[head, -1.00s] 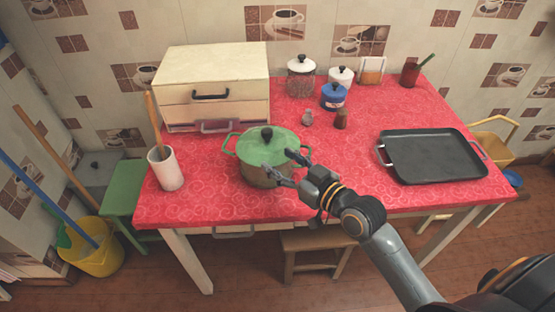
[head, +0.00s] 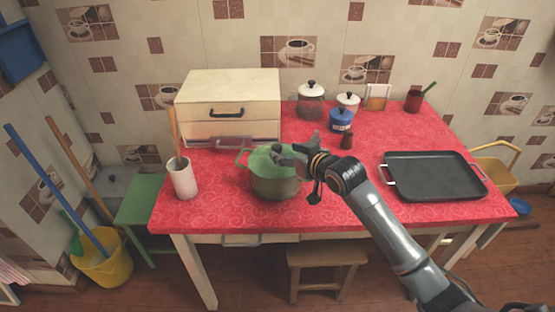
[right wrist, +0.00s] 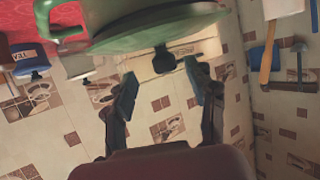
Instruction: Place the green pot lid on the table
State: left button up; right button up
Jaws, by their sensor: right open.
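The green pot lid (head: 262,160) sits on the green pot (head: 272,187), which stands on the table with the red cloth (head: 330,200). My right gripper (head: 279,152) is over the lid and covers its knob in the head view. In the right wrist view, upside down, the lid (right wrist: 180,28) hangs at the top with its black knob (right wrist: 163,60). The open fingers of the right gripper (right wrist: 159,72) are on either side of the knob's line, apart from it. My left gripper is not in view.
A black tray (head: 435,176) lies on the right. A white box with drawers (head: 230,105) stands behind the pot, a white utensil holder (head: 183,178) to its left. Jars, including a blue one (head: 341,120), stand at the back.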

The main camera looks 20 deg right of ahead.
aim_at(280, 151)
jog(key=x, duration=0.4)
jog(key=shift+w+a+f, duration=0.1)
jog(key=shift+a+f, duration=0.05)
jog(key=shift+a, duration=0.25)
jog(key=shift+w+f, duration=0.1)
jog(key=shift+w, duration=0.1)
jog(key=shift+c, duration=0.4)
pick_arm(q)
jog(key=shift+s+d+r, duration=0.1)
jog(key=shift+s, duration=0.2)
pick_arm(e)
grip_shut()
